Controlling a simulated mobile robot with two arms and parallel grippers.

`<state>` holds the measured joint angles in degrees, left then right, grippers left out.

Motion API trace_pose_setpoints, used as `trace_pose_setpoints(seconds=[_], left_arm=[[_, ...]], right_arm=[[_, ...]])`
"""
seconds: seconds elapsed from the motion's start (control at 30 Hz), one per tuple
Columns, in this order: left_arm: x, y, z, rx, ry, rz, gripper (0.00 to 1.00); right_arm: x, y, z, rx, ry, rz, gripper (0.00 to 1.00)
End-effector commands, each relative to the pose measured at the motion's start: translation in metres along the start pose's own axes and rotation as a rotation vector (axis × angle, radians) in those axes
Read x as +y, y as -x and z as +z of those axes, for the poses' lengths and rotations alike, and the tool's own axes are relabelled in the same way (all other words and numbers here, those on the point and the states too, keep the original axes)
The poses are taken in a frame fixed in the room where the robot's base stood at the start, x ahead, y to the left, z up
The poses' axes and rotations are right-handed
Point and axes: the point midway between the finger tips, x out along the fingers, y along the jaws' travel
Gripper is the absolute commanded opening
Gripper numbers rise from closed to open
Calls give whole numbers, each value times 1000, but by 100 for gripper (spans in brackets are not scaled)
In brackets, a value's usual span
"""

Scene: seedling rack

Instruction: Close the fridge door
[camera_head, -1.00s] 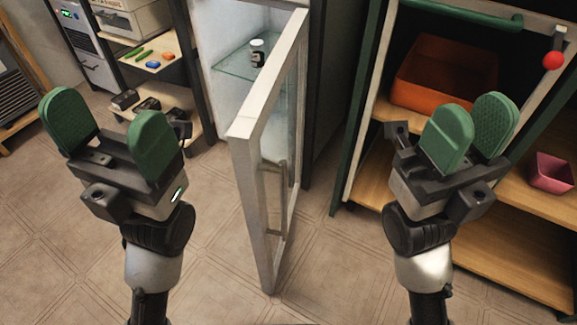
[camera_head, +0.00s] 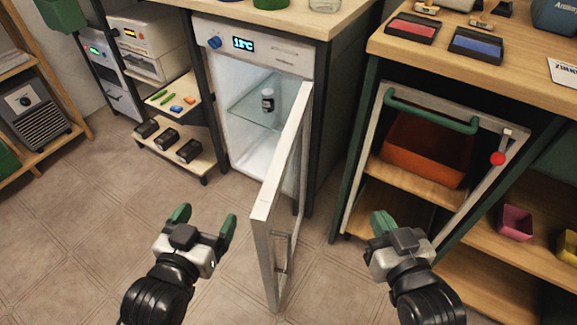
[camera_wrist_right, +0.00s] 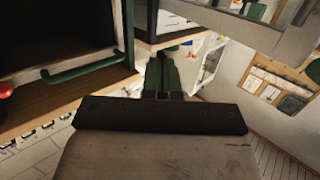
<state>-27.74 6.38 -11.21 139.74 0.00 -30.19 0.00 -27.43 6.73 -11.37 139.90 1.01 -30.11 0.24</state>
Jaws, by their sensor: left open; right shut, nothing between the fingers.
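The fridge (camera_head: 262,62) stands under a wooden counter, with a lit display and a blue knob on its front. Its white-framed glass door (camera_head: 261,232) is wide open and swung out towards me, edge nearly facing me. A small dark jar (camera_head: 267,100) stands on the glass shelf inside. My left gripper (camera_head: 204,222) is open and empty, left of the door and apart from it. My right gripper (camera_head: 381,222) is shut and empty, right of the door and apart from it. In the right wrist view its green fingers (camera_wrist_right: 163,75) are together; I cannot clearly make out the door there.
A wooden workbench (camera_head: 400,48) stands on the right, with an orange bin (camera_head: 427,150) behind a frame with a green handle (camera_head: 430,112). A shelf rack (camera_head: 176,152) stands left of the fridge. Tiled floor (camera_head: 110,225) is free at left and front.

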Motion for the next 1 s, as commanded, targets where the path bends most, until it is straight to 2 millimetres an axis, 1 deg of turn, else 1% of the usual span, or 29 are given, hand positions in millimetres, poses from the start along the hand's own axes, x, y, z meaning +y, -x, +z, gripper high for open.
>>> trace_pose_setpoints(seconds=[0.03,0.1,0.17,0.23,0.27,0.3,0.4,0.53,0.6,0.67,0.7,0.8,0.9,1.0], left_arm=[[-3,7,1,-127,-1,-8,84],[-7,16,21,-308,-1,-18,84],[-10,28,38,-459,0,-27,84],[-14,44,58,-637,2,-37,84],[-16,52,68,-718,4,-41,84],[-17,63,84,-829,7,-46,84],[-20,76,121,-989,12,-52,84],[-21,83,162,-1101,16,-54,84],[-21,85,185,-1140,18,-53,84],[-20,85,206,-1164,18,-52,84],[-20,85,219,-1175,18,-51,84],[-19,85,250,-1191,18,-48,84],[-19,86,272,-1199,17,-46,84],[-18,88,286,-1203,17,-44,84]], right_arm=[[2,6,-1,-121,-6,-1,0],[2,14,14,-288,-23,-12,0],[0,23,24,-421,-43,-32,0],[-5,33,34,-569,-78,-76,0],[-9,37,36,-630,-99,-107,0],[-16,41,39,-708,-134,-162,0],[-33,41,44,-807,-224,-296,0],[-50,32,39,-865,-365,-460,0],[-56,25,32,-883,-462,-541,0],[-57,17,23,-899,-562,-600,0],[-56,11,17,-907,-634,-634,0],[-49,-4,-1,-921,-819,-685,0],[-38,-18,-17,-927,-977,-701,0],[-29,-27,-28,-929,-1083,-703,0]])
